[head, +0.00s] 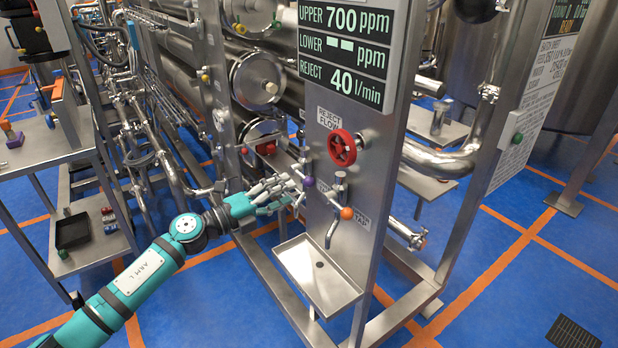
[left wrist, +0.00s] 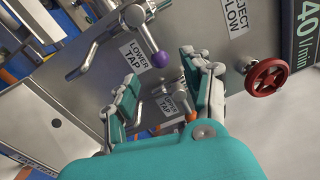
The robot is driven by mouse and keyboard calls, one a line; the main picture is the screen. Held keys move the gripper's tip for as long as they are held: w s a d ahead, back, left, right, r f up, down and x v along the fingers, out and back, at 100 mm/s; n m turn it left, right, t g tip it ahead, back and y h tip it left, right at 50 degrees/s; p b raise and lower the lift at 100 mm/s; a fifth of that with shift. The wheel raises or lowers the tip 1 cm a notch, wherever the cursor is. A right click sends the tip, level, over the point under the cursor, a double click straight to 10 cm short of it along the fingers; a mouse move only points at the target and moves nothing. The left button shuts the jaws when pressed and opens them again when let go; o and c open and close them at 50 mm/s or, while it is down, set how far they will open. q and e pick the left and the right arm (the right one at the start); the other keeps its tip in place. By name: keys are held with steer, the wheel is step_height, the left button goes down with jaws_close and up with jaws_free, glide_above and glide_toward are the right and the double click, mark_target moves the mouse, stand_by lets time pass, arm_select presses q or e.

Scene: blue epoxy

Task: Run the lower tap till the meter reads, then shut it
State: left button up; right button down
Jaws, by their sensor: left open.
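The steel panel carries two taps, one with a purple-knobbed lever (head: 308,182) and one with an orange-knobbed lever (head: 347,213) and a spout over the drip tray (head: 290,258). The meter (head: 344,47) shows upper 700 ppm, lower dashes and reject 40 l/min. My left gripper (head: 292,190) is open beside the taps. In the left wrist view its fingers (left wrist: 165,95) are spread, with a tap label (left wrist: 170,103) seen between them. The purple knob (left wrist: 160,59) is beyond the fingers; the orange knob (left wrist: 191,115) is partly hidden by one. No water stream is visible.
A red reject-flow handwheel (head: 342,149) sits above the taps. Steel pipes and a rack stand behind my left arm. A steel bench (head: 40,150) with small items is at the left. The blue floor (head: 500,260) is open at the right.

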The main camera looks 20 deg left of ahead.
mark_target(310, 182)
arm_select(q)
steer(key=x, duration=0.7)
steer(key=shift+w+d+p, duration=0.15)
steer(key=shift+w+p, duration=0.05)
steer(key=shift+p, duration=0.15)
steer(key=c, duration=1)
jaws_close()
steer(key=shift+w+d+f, duration=0.1)
steer(key=shift+f, duration=0.05)
